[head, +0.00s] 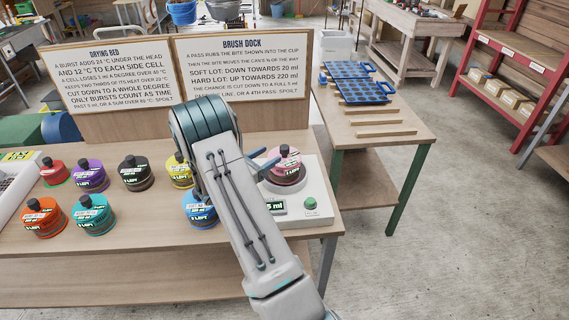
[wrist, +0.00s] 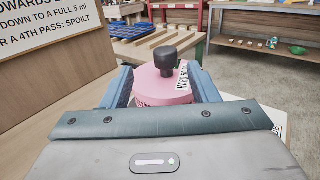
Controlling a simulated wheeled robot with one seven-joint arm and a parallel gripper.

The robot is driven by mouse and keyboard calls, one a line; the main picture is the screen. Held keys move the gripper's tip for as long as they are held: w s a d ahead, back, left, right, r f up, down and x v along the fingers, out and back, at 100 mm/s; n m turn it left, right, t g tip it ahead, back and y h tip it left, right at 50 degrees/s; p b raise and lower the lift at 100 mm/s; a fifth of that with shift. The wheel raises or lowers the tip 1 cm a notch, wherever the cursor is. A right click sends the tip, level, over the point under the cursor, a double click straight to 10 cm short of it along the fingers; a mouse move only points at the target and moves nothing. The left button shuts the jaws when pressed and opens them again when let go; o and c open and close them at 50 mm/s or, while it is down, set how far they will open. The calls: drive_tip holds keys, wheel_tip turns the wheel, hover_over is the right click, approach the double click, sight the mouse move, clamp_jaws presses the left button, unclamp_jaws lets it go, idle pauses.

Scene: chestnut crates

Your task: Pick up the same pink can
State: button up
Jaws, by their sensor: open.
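The pink can (head: 285,168) with a black knob on top stands on a white dock device (head: 318,192) at the right end of the wooden bench. In the wrist view the pink can (wrist: 160,88) sits between the blue fingers of my gripper (wrist: 163,90), with a white label on its right side. My gripper (head: 268,163) is open around the can. In the head view my arm hides part of the can's left side and the dock. Whether the fingers touch the can cannot be told.
Red (head: 53,172), purple (head: 90,176), black (head: 136,173), yellow (head: 180,171), orange (head: 43,217), teal (head: 95,214) and blue (head: 199,210) cans stand left on the bench. A sign board (head: 240,113) rises behind. A side table (head: 378,131) holds blue trays (head: 362,91).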

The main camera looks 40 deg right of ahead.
sight(281, 149)
drive_tip(key=shift+w+d, duration=0.1)
drive_tip(key=shift+d, duration=1.1)
drive_tip(key=d+p, duration=0.1)
drive_tip(key=d, duration=0.1)
drive_tip(key=d+p, duration=0.1)
drive_tip(key=d, duration=0.1)
drive_tip(key=shift+s+r+p, duration=0.2)
drive_tip(key=shift+p, duration=0.2)
drive_tip(key=shift+w+d+f, duration=0.1)
drive_tip(key=shift+d, duration=0.45)
clamp_jaws()
